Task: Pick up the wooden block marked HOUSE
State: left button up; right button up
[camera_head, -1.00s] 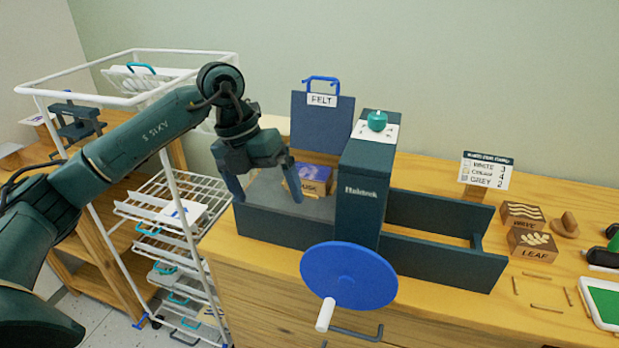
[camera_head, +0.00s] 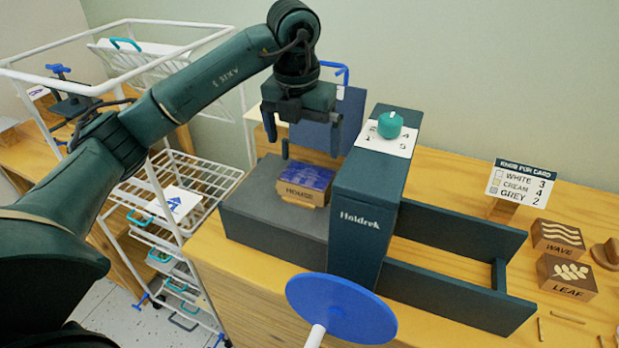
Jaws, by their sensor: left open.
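The wooden block marked HOUSE (camera_head: 303,190) lies on the grey bed at the left of the dark green press (camera_head: 365,200). Its front face reads HOUSE and its top is blue-purple. My left gripper (camera_head: 309,148) is open and empty, with its fingers pointing down. It hangs above the block and slightly behind it in the picture, apart from it. My right gripper is not in view.
The press has a blue crank wheel (camera_head: 341,308) in front and a teal knob (camera_head: 390,124) on top. Blocks marked WAVE (camera_head: 558,238) and LEAF (camera_head: 567,277) sit at the right. A white wire rack (camera_head: 170,205) stands at the left.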

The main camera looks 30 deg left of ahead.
aim_at(307, 176)
pick_arm(q)
jog(key=f, duration=0.3)
jog(key=f+p, duration=0.1)
jog(key=f, duration=0.2)
jog(key=w+f, duration=0.1)
jog(key=f, duration=0.2)
jog(key=shift+w+d+f, duration=0.1)
jog(key=shift+d+f, duration=0.05)
jog(key=shift+f, duration=0.1)
jog(key=c, duration=0.8)
jog(key=shift+r, duration=0.1)
